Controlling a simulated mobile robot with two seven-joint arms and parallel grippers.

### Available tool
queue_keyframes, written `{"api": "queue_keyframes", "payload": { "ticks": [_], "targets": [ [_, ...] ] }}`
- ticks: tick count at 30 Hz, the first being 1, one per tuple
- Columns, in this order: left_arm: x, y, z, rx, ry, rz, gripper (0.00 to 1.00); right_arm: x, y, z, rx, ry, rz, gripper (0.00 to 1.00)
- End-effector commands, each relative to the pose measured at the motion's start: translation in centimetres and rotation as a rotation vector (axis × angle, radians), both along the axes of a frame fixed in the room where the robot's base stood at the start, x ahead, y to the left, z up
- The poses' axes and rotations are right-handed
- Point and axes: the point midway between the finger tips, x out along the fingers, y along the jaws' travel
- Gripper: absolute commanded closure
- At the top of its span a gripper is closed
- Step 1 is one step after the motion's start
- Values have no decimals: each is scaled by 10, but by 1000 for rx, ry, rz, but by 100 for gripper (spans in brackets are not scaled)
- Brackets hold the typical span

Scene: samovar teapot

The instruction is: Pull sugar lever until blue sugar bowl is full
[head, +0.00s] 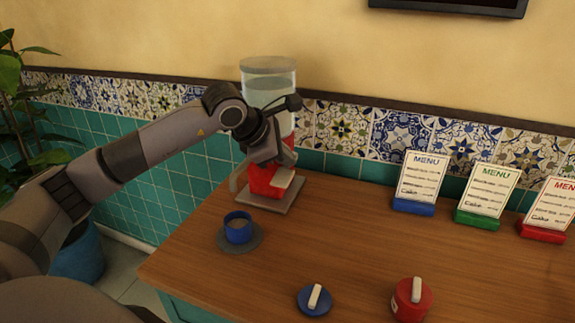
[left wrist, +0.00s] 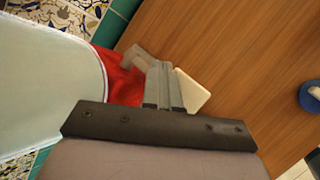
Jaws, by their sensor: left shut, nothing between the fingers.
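The sugar dispenser, with a clear container (head: 268,85) on a red body (head: 262,182), stands at the back left of the counter. My left gripper (head: 268,158) is at its front, shut and empty. In the left wrist view, my shut fingers (left wrist: 164,84) are in front of the red body (left wrist: 122,82), close beside a pale lever-like piece (left wrist: 191,92). I cannot tell whether they touch it. The blue sugar bowl (head: 238,233) stands uncovered and upright in front of the dispenser. Its fill level is unclear. My right gripper is not in view.
The bowl is on a dark saucer (head: 256,239). A blue lid (head: 314,301) and a lidded red bowl (head: 408,304) are near the front edge. Several menu stands (head: 413,207) line the back right. The middle of the wooden counter (head: 340,240) is clear.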

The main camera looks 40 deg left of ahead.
Motion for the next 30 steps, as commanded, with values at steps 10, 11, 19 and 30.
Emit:
{"api": "queue_keyframes", "payload": {
  "ticks": [10,11,19,30],
  "targets": [
    [-1,0,-6,1,3,0,100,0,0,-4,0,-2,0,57],
    [-1,0,-6,1,3,0,100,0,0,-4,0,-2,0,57],
    [-1,0,-10,1,3,0,100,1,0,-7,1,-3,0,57],
    [-2,0,-15,1,4,0,100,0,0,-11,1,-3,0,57]
  ]
}}
